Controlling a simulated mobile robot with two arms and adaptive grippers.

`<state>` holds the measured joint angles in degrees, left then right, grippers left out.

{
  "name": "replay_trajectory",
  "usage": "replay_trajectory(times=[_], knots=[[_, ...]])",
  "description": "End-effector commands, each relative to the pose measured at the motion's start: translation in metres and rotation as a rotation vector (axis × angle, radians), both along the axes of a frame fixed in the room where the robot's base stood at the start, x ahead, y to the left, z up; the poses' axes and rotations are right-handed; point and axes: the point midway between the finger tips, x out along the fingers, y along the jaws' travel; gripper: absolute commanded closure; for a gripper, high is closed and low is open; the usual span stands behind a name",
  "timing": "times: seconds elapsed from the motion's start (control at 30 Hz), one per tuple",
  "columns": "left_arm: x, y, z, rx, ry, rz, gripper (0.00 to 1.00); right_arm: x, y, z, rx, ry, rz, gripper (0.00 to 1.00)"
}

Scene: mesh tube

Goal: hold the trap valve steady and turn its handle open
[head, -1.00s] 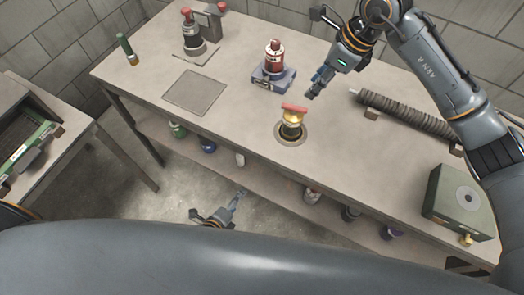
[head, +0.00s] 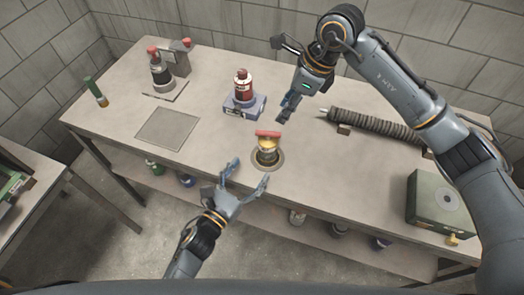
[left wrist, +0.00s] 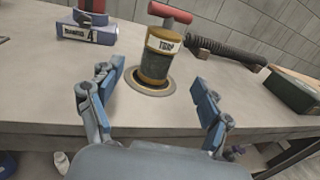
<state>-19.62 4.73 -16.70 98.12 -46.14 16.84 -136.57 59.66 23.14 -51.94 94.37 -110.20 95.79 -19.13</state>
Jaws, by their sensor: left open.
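My left gripper (head: 250,174) is open and empty in front of the valve at the bench's front edge. In the left wrist view its fingers (left wrist: 155,88) are spread either side of the valve's line, apart from it. My right gripper (head: 287,108) hangs above the bench behind and right of the handle, not touching it; its finger gap is unclear.
A red bottle on a blue-grey stand (head: 244,104) is behind left of the valve. A ribbed hose (head: 375,124) lies to the right, and a green box (head: 438,200) stands at the right end. A flat plate (head: 168,129) lies left. Bench around the valve is clear.

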Motion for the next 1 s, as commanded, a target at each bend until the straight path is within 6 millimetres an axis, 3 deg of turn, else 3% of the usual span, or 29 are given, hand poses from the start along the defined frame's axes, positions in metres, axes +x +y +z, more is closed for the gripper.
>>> replay_trajectory(times=[0.3,0.5,0.97,1.0], knots=[[0.057,-0.031,0.000,-0.003,0.001,0.001,0.22,0.000,0.000,0.000,0.000,0.000,0.000,0.62],[0.081,-0.045,0.000,-0.003,0.003,0.001,0.22,0.000,0.000,0.000,0.000,0.000,0.000,0.62],[0.091,-0.051,-0.001,-0.002,0.003,0.001,0.22,0.000,0.000,0.000,0.000,0.000,0.000,0.62],[0.091,-0.051,-0.001,-0.002,0.003,0.001,0.28,0.000,0.000,0.000,0.000,0.000,0.000,0.62]])
